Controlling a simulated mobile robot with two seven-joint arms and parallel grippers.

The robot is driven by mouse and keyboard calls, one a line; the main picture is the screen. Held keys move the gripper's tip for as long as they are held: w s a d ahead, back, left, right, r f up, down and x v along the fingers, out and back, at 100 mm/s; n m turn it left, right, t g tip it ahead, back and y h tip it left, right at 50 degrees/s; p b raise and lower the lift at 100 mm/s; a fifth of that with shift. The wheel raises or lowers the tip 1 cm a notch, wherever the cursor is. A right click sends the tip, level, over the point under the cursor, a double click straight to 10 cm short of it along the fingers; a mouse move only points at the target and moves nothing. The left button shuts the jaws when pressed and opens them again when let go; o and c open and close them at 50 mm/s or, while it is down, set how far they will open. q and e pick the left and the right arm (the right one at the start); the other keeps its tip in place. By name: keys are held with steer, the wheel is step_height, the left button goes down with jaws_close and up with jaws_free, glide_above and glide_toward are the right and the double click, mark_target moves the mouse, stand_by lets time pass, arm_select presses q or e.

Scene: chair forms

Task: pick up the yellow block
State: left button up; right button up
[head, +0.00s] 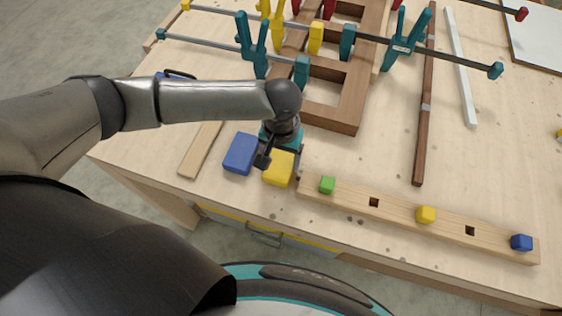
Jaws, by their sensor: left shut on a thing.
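The yellow block (277,173) is at the front left of the wooden workbench, just right of a blue block (241,153). My left gripper (281,160) points down over it, with a dark finger on each side, and is shut on it. The gripper hides the block's far part. I cannot tell whether the block touches the bench or is slightly raised. My right gripper is not in view.
A wooden bar (398,209) with small green (327,185), yellow (426,214) and blue (521,242) pieces lies to the right. A clamped wooden frame (338,121) is behind the gripper. A thin wood strip (201,150) lies left. The bench's front edge is close.

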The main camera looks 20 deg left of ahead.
arm_select(q)
steer(key=c, duration=0.4)
steer(key=shift+r, duration=0.1)
steer(key=shift+c, duration=0.2)
